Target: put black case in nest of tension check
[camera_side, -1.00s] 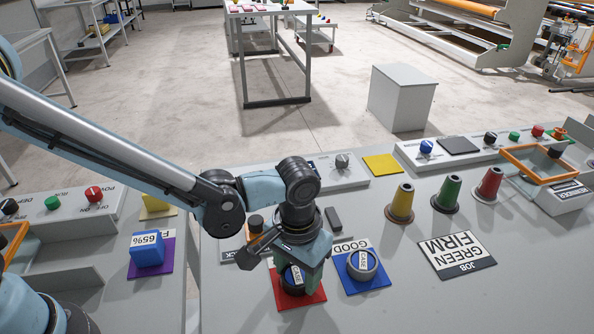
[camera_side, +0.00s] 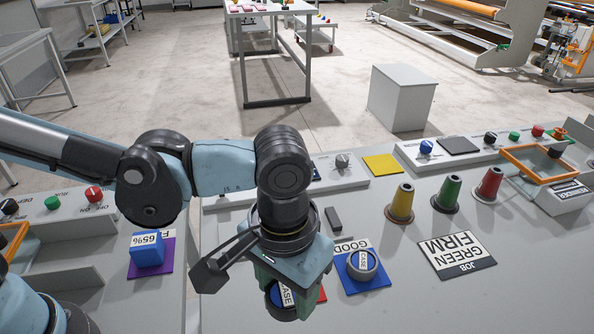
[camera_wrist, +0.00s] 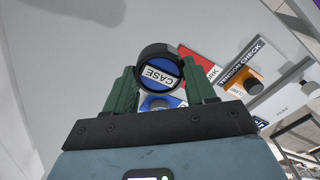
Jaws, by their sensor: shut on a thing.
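My gripper (camera_side: 288,285) is shut on the black case (camera_wrist: 143,55), which has a blue top with a white CASE label. In the wrist view the case sits between the two green fingers. In the side view it shows below my gripper (camera_side: 284,301), held above the bench. The tension check (camera_wrist: 243,66) is right of the case in the wrist view, with a black label strip, an orange patch and a dark knob. In the side view my gripper and arm hide it.
A red pad (camera_wrist: 199,67) lies behind the held case. A grey case (camera_side: 362,266) stands on the blue pad (camera_side: 375,284) to the right. Yellow, green and red cones (camera_side: 446,195) stand further right. A GREEN FIRM card (camera_side: 457,256) lies flat on the bench.

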